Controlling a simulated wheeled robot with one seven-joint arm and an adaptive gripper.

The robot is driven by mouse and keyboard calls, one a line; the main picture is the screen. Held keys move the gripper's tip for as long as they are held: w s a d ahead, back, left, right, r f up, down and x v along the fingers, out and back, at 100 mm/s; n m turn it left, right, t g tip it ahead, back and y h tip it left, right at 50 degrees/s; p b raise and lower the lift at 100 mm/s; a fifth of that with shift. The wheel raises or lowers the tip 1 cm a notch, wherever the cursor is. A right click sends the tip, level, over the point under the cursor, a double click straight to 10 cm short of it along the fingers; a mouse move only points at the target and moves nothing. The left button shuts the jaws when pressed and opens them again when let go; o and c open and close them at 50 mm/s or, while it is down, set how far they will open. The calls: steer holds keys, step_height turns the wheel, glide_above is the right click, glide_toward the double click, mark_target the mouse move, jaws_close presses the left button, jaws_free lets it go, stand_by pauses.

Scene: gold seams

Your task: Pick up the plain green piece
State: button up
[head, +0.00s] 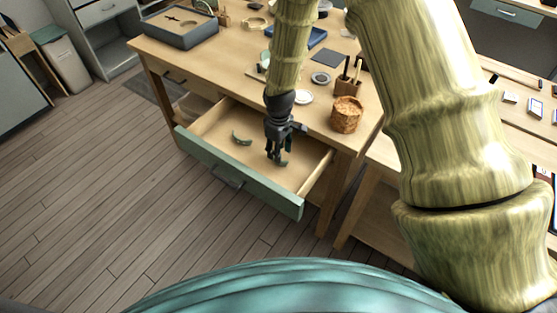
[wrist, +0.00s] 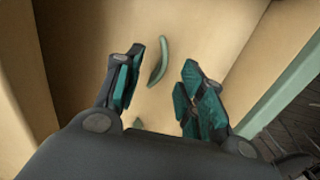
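An open drawer (head: 215,160) with a green front holds two curved green pieces on its pale floor. One green piece (head: 242,138) lies left of my gripper in the head view. The other green piece (head: 284,163) lies just under my gripper (head: 275,153), partly hidden by its fingers. In the wrist view a slim, curved green piece (wrist: 158,61) shows no gold and appears between my open fingers (wrist: 172,68); contact cannot be told. A small part of another piece (wrist: 138,123) shows near the gripper's body, mostly hidden.
The drawer's side walls and green front edge (wrist: 290,100) enclose the gripper's space. Above it, the wooden table (head: 230,65) carries a cork-like pot (head: 346,114), a white dish (head: 303,97), a tool holder (head: 348,84) and a grey tray (head: 180,27). Open floor lies in front.

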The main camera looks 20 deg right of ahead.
steer(key=shift+w+a+f+p, duration=0.1)
steer(key=shift+f+p, duration=0.2)
steer(key=shift+f, duration=0.95)
steer(key=shift+a+f+p, duration=0.1)
steer(key=shift+f+p, duration=0.15)
steer(key=shift+f, duration=0.95)
steer(key=shift+c, duration=0.2)
jaws_close()
